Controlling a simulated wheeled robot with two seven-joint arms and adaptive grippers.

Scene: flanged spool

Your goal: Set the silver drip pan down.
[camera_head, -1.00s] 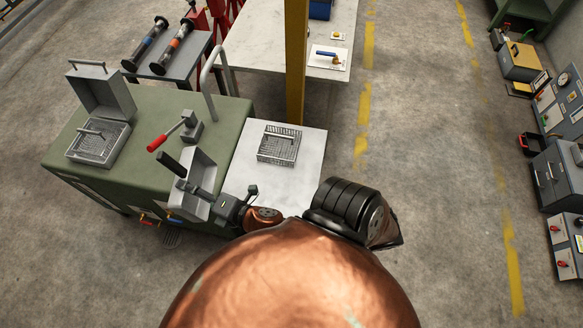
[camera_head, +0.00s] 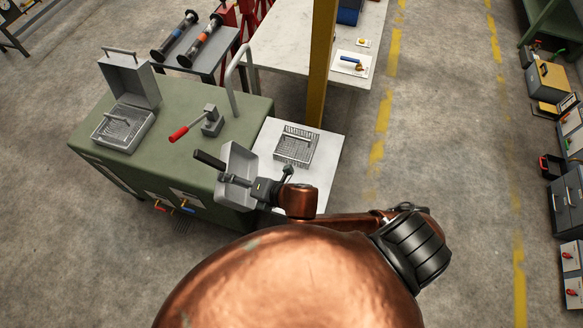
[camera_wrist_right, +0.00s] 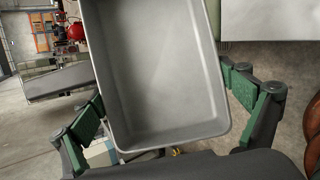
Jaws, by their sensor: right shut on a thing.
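The silver drip pan (camera_head: 238,172) is a shallow rectangular tray, held tilted above the front right edge of the green bench. A black bar (camera_head: 209,160) sticks out at its far left side. My right gripper (camera_wrist_right: 160,108) is shut on the pan, with green-padded fingers at either side. The pan's empty inside (camera_wrist_right: 155,75) fills the middle of the right wrist view. Whether its underside touches anything is hidden. My left gripper is not in view.
The green bench (camera_head: 175,165) carries an open grey box with a basket (camera_head: 123,128) and a red-handled lever (camera_head: 190,130). A white side table (camera_head: 310,180) on the right holds a wire basket (camera_head: 296,147). A yellow post (camera_head: 322,70) stands behind it.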

